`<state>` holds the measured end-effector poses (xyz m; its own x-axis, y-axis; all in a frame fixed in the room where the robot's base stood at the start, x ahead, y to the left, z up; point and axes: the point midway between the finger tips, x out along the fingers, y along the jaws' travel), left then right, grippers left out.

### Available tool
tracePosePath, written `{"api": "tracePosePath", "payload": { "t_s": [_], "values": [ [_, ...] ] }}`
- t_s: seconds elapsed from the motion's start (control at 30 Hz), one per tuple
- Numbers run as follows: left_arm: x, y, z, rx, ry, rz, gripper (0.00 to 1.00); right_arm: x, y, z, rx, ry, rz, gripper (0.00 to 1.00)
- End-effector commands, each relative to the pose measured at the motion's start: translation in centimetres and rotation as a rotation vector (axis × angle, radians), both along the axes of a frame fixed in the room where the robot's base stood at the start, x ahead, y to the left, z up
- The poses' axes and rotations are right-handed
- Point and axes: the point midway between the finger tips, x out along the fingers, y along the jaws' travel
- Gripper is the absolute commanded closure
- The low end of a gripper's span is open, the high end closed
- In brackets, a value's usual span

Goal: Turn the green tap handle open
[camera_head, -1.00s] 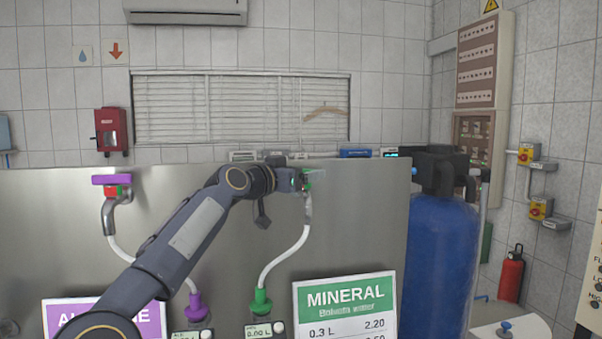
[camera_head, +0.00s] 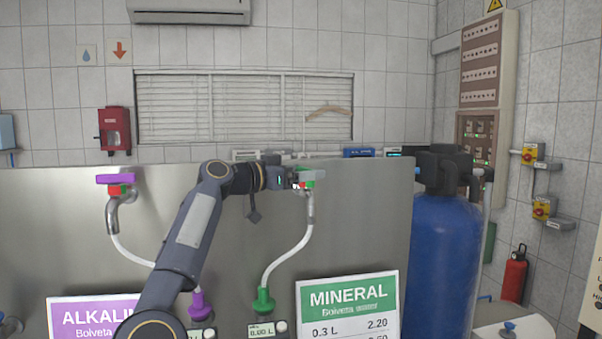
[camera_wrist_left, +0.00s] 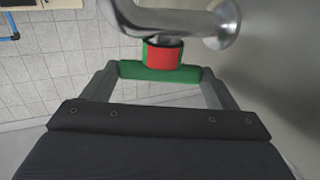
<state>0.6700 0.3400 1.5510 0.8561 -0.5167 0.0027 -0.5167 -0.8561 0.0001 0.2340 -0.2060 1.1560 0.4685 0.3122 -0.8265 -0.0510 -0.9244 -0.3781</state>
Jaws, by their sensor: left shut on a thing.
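The green tap handle (camera_wrist_left: 132,70) shows in the left wrist view as a bar with a red collar (camera_wrist_left: 164,56) at its middle, under the metal tap body (camera_wrist_left: 170,22). In the head view the tap (camera_head: 310,207) stands on the steel panel, and only a little of its green handle shows behind my gripper. My left gripper (camera_wrist_left: 160,85) is shut on the handle, one finger at each end of the bar. It also shows in the head view (camera_head: 303,178). My right gripper is not in view.
A white hose runs down from the tap to a green nozzle (camera_head: 263,301). A second tap with a purple handle (camera_head: 115,179) is on the left of the steel panel (camera_head: 370,220). A MINERAL sign (camera_head: 348,305) stands below. A blue tank (camera_head: 440,255) is at the right.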

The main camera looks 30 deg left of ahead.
Motion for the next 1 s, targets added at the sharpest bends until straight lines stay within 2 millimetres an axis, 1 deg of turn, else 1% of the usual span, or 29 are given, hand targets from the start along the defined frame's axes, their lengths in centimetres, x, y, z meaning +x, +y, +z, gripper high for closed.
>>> {"api": "tracePosePath", "payload": {
  "t_s": [0.03,0.2,0.23,0.3,0.37,1.0],
  "values": [
    [0.10,-0.05,-0.31,0.006,0.006,-0.001,0.43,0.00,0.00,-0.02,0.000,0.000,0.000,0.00],
    [0.12,-0.06,-0.35,0.006,0.007,-0.001,0.43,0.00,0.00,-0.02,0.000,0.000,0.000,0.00],
    [0.11,-0.07,-0.36,0.006,0.007,-0.001,0.16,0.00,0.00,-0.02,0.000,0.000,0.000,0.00],
    [0.12,-0.06,-0.33,0.006,0.006,-0.001,0.07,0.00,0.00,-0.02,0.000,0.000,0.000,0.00],
    [0.10,-0.05,-0.29,0.005,0.005,-0.001,0.00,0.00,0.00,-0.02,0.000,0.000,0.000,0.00],
    [-0.03,0.13,0.15,0.001,-0.004,0.009,0.00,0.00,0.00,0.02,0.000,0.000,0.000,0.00]
  ]
}}
